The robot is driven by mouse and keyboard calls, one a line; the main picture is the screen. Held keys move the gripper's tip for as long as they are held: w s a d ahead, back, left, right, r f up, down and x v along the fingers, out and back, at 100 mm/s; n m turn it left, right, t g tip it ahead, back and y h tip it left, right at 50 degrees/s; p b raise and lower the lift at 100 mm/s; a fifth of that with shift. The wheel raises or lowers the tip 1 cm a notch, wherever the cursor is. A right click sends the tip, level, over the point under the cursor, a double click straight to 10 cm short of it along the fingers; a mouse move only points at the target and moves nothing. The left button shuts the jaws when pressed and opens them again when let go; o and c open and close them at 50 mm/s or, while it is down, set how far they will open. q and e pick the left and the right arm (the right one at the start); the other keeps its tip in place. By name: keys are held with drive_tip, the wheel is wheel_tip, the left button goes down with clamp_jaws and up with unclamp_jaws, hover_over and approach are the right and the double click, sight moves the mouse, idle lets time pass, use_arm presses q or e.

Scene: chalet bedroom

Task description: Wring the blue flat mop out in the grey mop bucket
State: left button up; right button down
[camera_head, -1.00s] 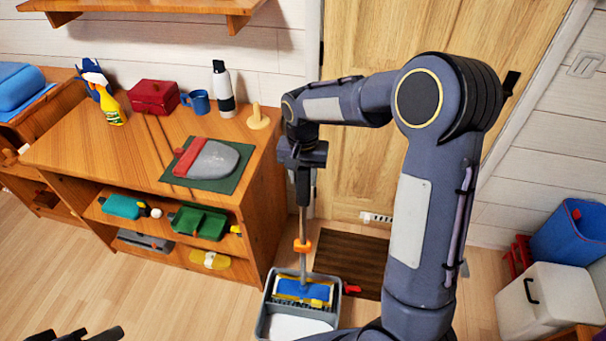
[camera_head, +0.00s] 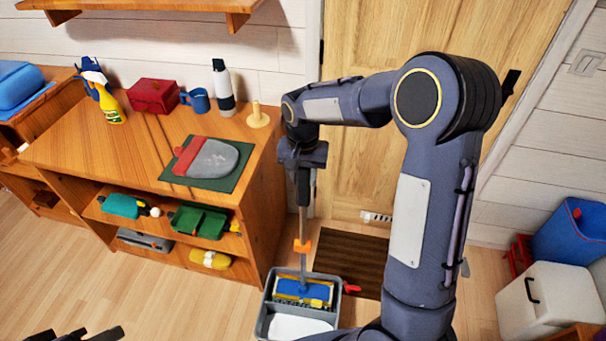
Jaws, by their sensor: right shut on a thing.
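The blue flat mop (camera_head: 302,287) stands nearly upright, its blue and yellow head in the far part of the grey mop bucket (camera_head: 264,322). Its shaft rises from the head through an orange collar (camera_head: 302,246). My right gripper (camera_head: 303,195) is shut on the upper shaft, pointing down above the bucket. How deep the mop head sits, and whether it is pressed, I cannot tell. The near part of the bucket shows a pale inside and is partly cut off by my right arm and the frame edge. Dark tips of my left gripper (camera_head: 85,335) show at the bottom left; their opening is unclear.
A wooden shelf unit (camera_head: 262,215) stands left of the bucket, with a spray bottle, red box, blue mug and flask on top. A dark mat (camera_head: 350,258) lies before the door. A white bin (camera_head: 548,300) stands at right. Floor left of the bucket is clear.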

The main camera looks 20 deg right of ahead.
sight(303, 192)
drive_tip(key=shift+f+b, duration=2.35)
drive_tip(key=shift+f, duration=0.9)
idle(3.9)
drive_tip(key=c, duration=0.9)
unclamp_jaws()
drive_tip(key=shift+r, duration=0.1)
